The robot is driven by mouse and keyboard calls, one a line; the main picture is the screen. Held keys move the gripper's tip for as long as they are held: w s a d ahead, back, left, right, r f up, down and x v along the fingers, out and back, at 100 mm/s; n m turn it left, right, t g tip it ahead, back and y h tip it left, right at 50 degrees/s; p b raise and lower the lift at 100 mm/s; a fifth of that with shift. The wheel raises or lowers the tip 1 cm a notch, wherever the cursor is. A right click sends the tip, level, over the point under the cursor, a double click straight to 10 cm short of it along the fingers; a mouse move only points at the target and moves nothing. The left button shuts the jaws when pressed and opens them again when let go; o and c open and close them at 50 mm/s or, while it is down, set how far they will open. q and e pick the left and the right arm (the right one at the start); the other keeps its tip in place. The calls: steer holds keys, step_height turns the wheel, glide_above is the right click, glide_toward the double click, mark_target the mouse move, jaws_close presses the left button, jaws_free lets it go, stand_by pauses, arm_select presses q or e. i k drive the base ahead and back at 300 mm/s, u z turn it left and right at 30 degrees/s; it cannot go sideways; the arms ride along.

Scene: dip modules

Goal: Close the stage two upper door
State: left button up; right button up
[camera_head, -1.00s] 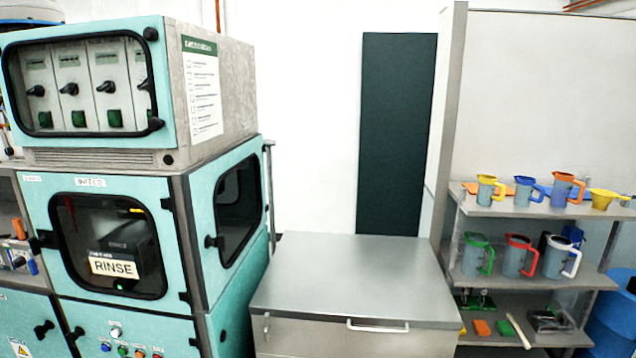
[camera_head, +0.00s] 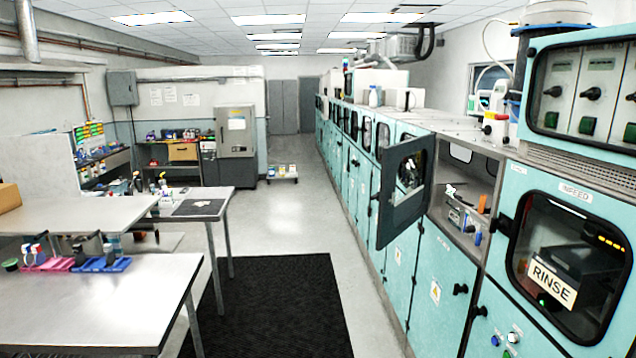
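An upper door (camera_head: 405,188) in the row of teal cabinets stands swung open into the aisle, just left of the rinse unit. It is dark grey on the side I see and has a window. The open compartment (camera_head: 467,195) beside it shows small equipment inside. I cannot read a stage label on it. Neither of my grippers shows in the head view.
The rinse unit (camera_head: 565,262) with a closed windowed door is at the right. Metal work tables (camera_head: 90,300) with pink and blue trays stand at the left. A black floor mat (camera_head: 270,305) lies in the aisle, which is clear toward the back.

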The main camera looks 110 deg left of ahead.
mark_target(395, 219)
steer(key=u, duration=4.1)
steer(key=i, duration=3.2)
steer(key=z, duration=3.35)
steer(key=k, duration=0.15)
steer(key=u, duration=1.15)
